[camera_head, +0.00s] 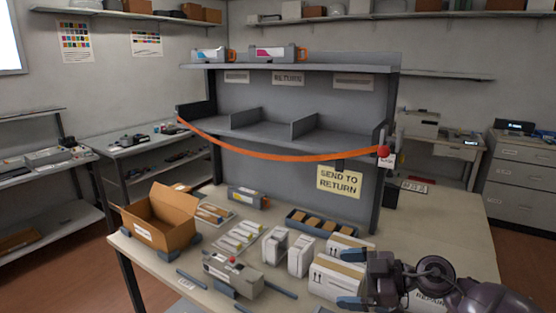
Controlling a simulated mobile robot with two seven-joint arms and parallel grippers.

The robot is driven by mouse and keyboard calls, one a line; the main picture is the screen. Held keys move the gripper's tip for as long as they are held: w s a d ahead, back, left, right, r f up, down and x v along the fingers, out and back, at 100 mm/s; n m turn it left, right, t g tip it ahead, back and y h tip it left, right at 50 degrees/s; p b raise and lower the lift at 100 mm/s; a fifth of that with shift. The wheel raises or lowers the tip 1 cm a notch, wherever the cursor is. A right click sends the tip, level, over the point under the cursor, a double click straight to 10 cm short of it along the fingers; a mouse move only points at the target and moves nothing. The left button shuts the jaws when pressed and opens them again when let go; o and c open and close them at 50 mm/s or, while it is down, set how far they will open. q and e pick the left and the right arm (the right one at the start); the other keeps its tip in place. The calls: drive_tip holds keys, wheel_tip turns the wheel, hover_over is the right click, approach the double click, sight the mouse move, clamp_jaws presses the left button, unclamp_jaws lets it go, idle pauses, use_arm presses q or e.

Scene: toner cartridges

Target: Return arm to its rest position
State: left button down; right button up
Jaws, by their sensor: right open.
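My right gripper (350,290) comes in from the lower right, low over the front right of the table. Its two blue-tipped fingers are apart, and I see nothing held between them. The fingertips overlap the edge of a white carton (337,275) in the picture; I cannot tell whether they touch it. Part of the right arm runs out of the bottom edge. My left gripper is not in view. Toner cartridges (275,53) stand on the top shelf, and another grey one (246,197) lies on the table below the rack.
A grey rack (290,117) stands on the table, with an orange strap (270,153) across its empty middle bays and a yellow sign (339,182). An open cardboard box (160,225), a grey device (233,272) and white boxes (274,245) crowd the table. The table's right side (440,225) is mostly clear.

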wheel_tip(320, 180, up, 4)
drive_tip(key=s+d+m+t+h, duration=0.25)
drive_tip(key=m+t, duration=0.55)
drive_tip(key=t, duration=0.4)
drive_tip(key=s+d+f+m+h, duration=0.65)
drive_tip(key=d+m+h, duration=0.3)
drive_tip(key=h, duration=0.35)
drive_tip(key=s+f+g, duration=0.6)
drive_tip(key=s+g, duration=0.1)
drive_tip(key=s, duration=0.4)
drive_tip(key=s+f+g, duration=0.6)
drive_tip(key=s, duration=0.6)
use_arm(q)
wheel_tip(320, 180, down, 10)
drive_tip(key=b, duration=1)
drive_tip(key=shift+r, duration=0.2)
use_arm(e)
drive_tip(key=w+f+t, duration=0.3)
drive_tip(key=f, duration=0.8)
drive_tip(key=w+f+t+y, duration=0.1)
drive_tip(key=w+f+t, duration=0.3)
drive_tip(key=f, duration=0.7)
drive_tip(key=shift+d+n, duration=0.35)
